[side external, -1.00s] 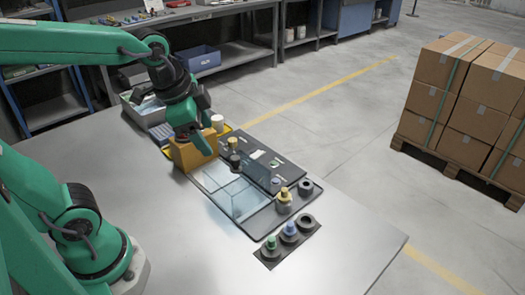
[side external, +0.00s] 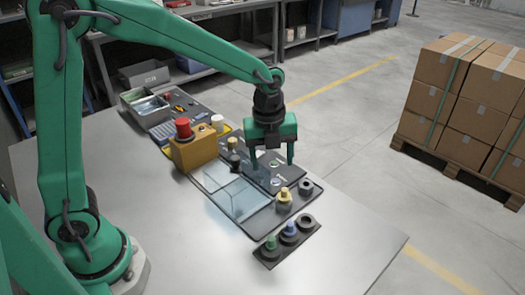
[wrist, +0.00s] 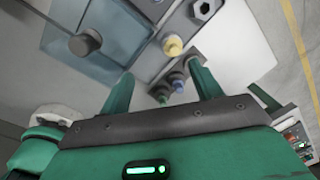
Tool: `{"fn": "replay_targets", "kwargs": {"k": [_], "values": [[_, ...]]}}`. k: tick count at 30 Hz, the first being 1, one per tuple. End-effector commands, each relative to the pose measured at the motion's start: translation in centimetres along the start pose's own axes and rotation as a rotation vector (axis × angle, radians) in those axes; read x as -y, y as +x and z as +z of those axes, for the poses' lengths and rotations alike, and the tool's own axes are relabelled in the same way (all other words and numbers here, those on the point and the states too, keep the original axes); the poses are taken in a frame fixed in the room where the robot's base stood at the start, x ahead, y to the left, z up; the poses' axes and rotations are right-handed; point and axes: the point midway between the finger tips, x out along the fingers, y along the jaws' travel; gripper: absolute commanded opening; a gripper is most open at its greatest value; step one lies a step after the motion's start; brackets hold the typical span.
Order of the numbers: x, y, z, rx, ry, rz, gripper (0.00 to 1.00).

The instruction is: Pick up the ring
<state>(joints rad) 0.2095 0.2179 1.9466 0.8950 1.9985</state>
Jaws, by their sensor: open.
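Two dark ring-like parts show in the side view: a round ring (side external: 307,220) at the right end of a small black strip, and a part with a hole (side external: 306,186) at the right end of the black board. I cannot tell which one is the task's ring. The holed part on the board looks six-sided in the wrist view (wrist: 203,9). My gripper (side external: 271,162) is open and empty, fingers pointing down, above the dark board and left of both rings. In the wrist view its two fingers (wrist: 163,78) stand apart, with the strip partly between and beyond them.
Green (side external: 271,243) and blue (side external: 290,228) knobs stand on the strip. A yellow-topped knob (side external: 284,196) stands beside the holed part. A clear hood (side external: 236,198) covers part of the board. An orange block with a red button (side external: 184,130) stands left. The table's front is clear.

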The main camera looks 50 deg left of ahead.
Motion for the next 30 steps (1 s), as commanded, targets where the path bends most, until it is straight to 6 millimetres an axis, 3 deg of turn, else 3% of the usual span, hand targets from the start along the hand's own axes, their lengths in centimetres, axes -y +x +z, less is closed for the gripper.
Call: {"fn": "replay_targets", "kwargs": {"k": [6,12,22,30], "values": [[2.1,3.5,-0.4,-0.031,0.290,0.047,0.64],[2.9,5.0,-0.7,-0.047,0.422,0.063,0.64],[3.0,5.6,-0.7,-0.051,0.452,0.067,0.64],[2.9,7.6,-0.8,-0.051,0.450,0.067,0.64]]}}
